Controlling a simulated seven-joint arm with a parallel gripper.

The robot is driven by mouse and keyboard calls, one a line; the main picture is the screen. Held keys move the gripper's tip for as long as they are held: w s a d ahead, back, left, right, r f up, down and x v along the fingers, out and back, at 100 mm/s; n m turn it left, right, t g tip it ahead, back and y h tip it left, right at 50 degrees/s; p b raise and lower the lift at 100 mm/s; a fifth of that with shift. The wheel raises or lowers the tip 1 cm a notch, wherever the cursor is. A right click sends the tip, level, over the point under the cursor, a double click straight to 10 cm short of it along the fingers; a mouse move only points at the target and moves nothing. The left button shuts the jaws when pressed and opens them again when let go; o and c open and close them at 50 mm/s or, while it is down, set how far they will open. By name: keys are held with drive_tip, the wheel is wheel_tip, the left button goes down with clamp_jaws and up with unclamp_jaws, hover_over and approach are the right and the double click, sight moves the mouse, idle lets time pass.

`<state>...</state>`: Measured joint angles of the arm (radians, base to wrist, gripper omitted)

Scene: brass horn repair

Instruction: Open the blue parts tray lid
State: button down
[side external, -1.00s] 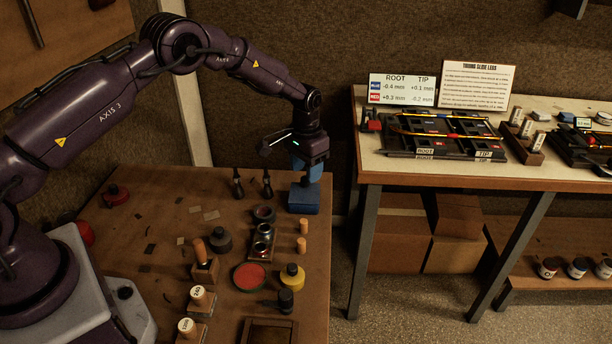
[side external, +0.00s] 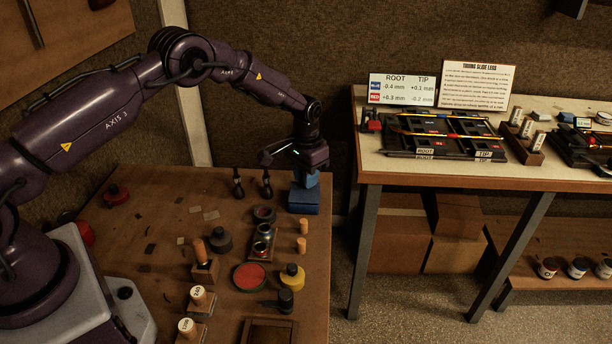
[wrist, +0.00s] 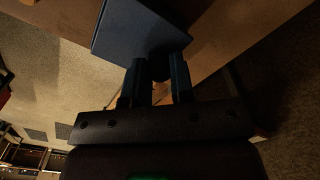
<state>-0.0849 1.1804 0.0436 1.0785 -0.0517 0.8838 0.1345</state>
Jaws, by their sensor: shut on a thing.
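The blue parts tray (side external: 303,207) stands at the back right corner of the brown bench. My gripper (side external: 305,186) points down right over it, with its blue fingers reaching the tray's top. In the wrist view, the tray's flat blue face (wrist: 140,32) lies just past the fingertips. My gripper (wrist: 159,72) is shut on a small dark knob (wrist: 160,68) at the near edge of that blue face. The lid looks closed in the side view, but the fingers hide part of its top, and the tray's inside does not show.
Two dark-handled tools (side external: 267,183) stand just left of the tray. A dark round pot (side external: 264,213), wooden pegs (side external: 302,226) and a red disc (side external: 250,277) lie nearer. The bench's right edge is close to the tray, with a gap before the other table (side external: 480,176).

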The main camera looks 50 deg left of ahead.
drive_tip(key=shift+w+a, duration=2)
drive_tip(key=shift+w, duration=0.05)
drive_tip(key=c, duration=1)
unclamp_jaws()
wheel_tip(320, 180, up, 13)
